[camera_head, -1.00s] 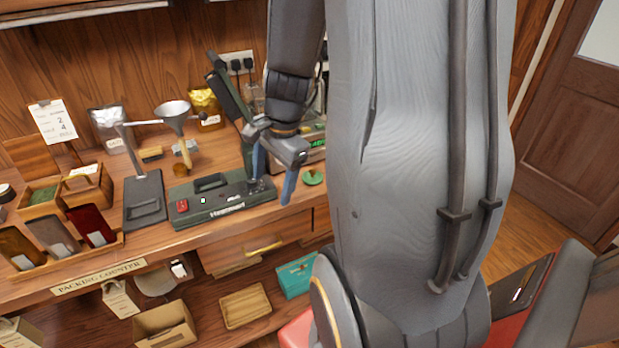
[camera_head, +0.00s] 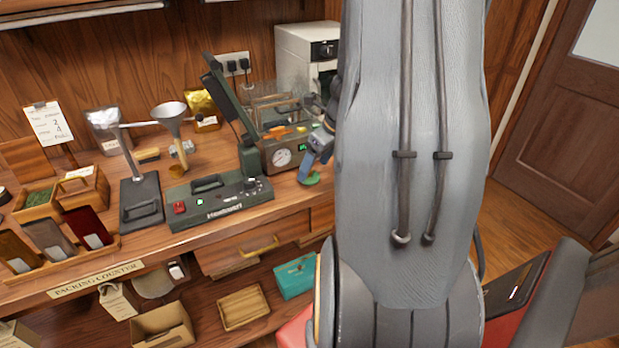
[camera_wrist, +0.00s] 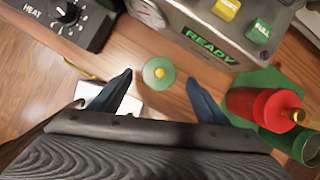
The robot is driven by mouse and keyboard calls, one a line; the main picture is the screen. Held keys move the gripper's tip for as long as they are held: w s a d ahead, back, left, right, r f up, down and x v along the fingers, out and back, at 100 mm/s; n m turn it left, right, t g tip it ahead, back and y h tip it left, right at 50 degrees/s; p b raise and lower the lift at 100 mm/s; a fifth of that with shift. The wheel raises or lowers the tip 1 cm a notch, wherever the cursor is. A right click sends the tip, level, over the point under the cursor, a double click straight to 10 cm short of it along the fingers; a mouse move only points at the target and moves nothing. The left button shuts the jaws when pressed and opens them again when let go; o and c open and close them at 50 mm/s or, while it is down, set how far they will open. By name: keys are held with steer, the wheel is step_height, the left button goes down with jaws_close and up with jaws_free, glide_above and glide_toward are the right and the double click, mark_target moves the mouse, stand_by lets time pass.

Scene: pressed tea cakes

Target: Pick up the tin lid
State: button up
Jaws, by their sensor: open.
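The tin lid is a small green disc with a yellow knob (camera_wrist: 159,73). It lies on the wooden counter, and its green edge shows in the head view (camera_head: 311,179). My gripper (camera_wrist: 160,78) is open and empty, with its two blue fingers to the left and right of the lid in the wrist view. Whether the fingers are at the lid's height cannot be told.
A machine with a READY display (camera_wrist: 208,44) stands behind the lid. A heat-dial device (camera_wrist: 70,20) is at left. A red canister with a gold knob (camera_wrist: 262,104) and a green tin (camera_wrist: 308,150) stand at right. The counter's front edge is close to the lid.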

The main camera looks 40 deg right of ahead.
mark_target(311, 172)
steer(key=shift+x, duration=1.55)
steer(key=shift+a, duration=0.1)
steer(key=c, duration=1.1)
